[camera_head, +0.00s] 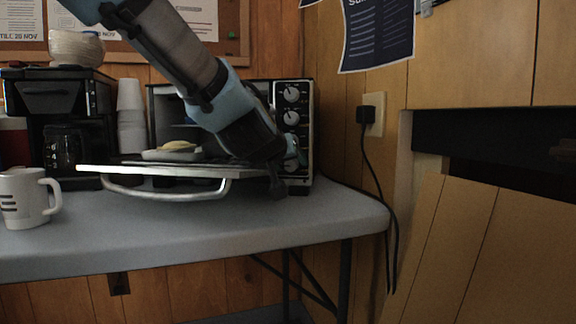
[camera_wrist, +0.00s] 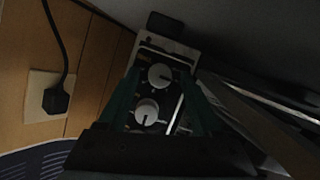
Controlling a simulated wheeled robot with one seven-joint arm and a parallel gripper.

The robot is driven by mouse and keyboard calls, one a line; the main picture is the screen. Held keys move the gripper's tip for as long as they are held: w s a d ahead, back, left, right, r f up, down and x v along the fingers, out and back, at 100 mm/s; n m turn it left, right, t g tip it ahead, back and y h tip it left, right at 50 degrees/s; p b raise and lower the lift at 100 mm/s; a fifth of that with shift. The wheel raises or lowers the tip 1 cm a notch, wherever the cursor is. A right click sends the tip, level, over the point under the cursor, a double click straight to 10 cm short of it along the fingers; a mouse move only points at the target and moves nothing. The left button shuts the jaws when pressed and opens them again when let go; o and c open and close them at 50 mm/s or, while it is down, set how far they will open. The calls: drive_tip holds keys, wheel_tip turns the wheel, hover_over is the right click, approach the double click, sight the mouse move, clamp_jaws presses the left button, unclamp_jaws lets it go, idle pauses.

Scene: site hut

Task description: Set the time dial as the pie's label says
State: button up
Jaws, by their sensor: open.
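The toaster oven (camera_head: 308,130) stands on the table with its door (camera_head: 150,171) folded down. Its right-hand panel carries a column of round dials, with an upper dial (camera_head: 292,93) and another dial (camera_head: 291,118) clear of my arm. The pie (camera_head: 178,146) sits on a light dish at the oven's mouth; no label on it can be read. My gripper (camera_head: 288,161) is open by the lower panel, partly covering it. In the wrist view, seen upside down, one dial (camera_wrist: 160,76) lies between the fingers and another (camera_wrist: 147,112) lies nearer the palm. Contact cannot be told.
The lowered door and its handle (camera_head: 165,191) jut out beside my gripper. A mug (camera_head: 25,198), coffee maker (camera_head: 68,110) and stacked cups (camera_head: 131,115) stand left. A plug (camera_head: 366,115) and cord are on the right wall. The table's front right is clear.

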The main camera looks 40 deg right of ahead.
drive_tip(key=shift+c, duration=0.3)
clamp_jaws()
